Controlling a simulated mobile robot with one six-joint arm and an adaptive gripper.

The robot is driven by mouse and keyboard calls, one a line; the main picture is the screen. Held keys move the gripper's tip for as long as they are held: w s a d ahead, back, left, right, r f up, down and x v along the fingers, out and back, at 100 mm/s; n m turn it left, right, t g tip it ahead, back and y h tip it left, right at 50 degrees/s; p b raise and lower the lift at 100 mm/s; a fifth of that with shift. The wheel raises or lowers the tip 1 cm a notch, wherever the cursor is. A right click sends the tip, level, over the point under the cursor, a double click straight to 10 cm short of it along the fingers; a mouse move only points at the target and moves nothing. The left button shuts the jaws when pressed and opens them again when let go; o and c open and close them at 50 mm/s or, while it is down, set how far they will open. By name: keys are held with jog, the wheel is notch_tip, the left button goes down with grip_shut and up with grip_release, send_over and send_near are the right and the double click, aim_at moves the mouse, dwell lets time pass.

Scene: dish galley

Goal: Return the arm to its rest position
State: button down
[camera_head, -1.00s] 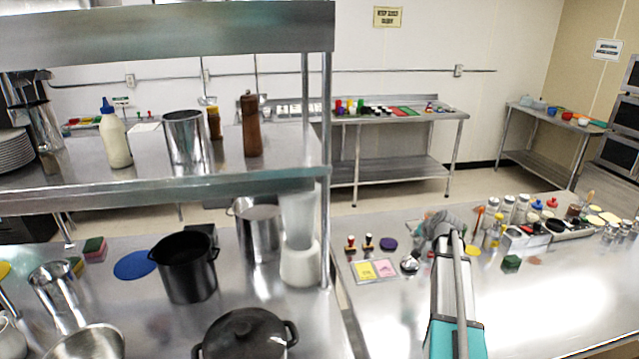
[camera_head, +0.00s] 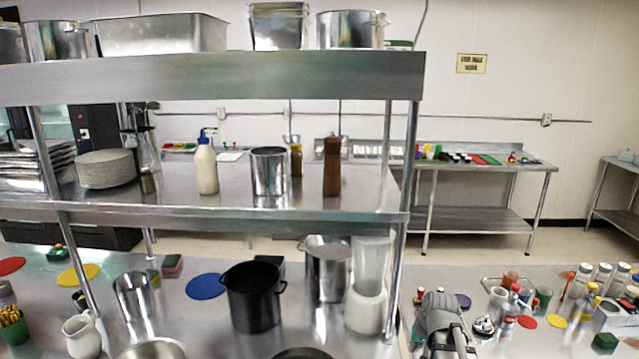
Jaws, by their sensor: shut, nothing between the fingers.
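My arm (camera_head: 444,322) shows at the bottom of the head view, right of centre, over the right-hand steel counter. Its grey wrist end points away from me. The gripper's fingers are hidden behind the wrist or too small to make out. No object shows in its grasp. Small bottles and jars stand on the counter just beyond and to the right of it.
A steel shelf unit (camera_head: 230,215) fills the left and centre, its right post close to my arm. A black pot (camera_head: 253,297) and a clear blender-like container (camera_head: 370,265) stand below it. White-capped shakers (camera_head: 600,280) crowd the right counter. Floor shows behind.

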jog(key=s+a+n+g, duration=0.1)
jog(key=s+a, duration=0.1)
jog(key=s, duration=0.2)
jog(key=s+a+g+h, duration=0.1)
jog(key=s+a, duration=0.2)
jog(key=s+a+n+g, duration=0.1)
jog(key=s+a, duration=0.2)
jog(key=s, duration=0.1)
jog(key=shift+s+a+f+n+h, duration=0.25)
jog(key=shift+s+f+n+h, duration=0.05)
jog(key=shift+f, duration=0.1)
dwell(0.4)
